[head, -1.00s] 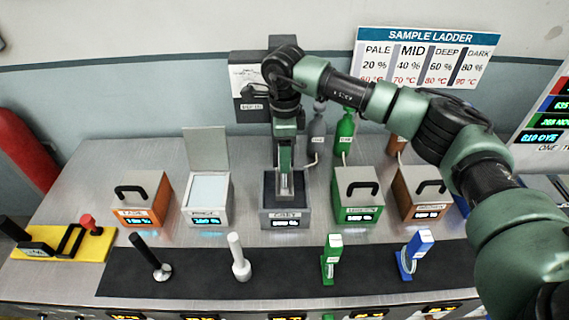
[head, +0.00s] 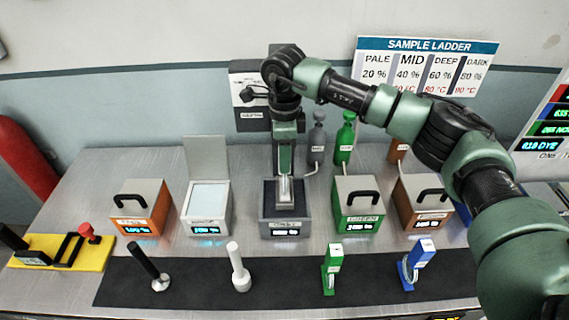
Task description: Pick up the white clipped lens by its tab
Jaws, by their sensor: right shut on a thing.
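My right gripper (head: 284,190) points straight down into the open top of the grey module (head: 284,229) at the middle of the bench. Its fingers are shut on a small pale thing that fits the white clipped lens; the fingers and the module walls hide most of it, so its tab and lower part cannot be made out. The white stand (head: 238,268) on the dark mat is upright with no lens seen on it. My left gripper is not in view.
An orange module (head: 142,207) and an open-lidded white module (head: 207,207) stand left; a green module (head: 358,204) and a brown one (head: 424,201) stand right. The dark mat (head: 190,280) in front also bears black, green and blue stands.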

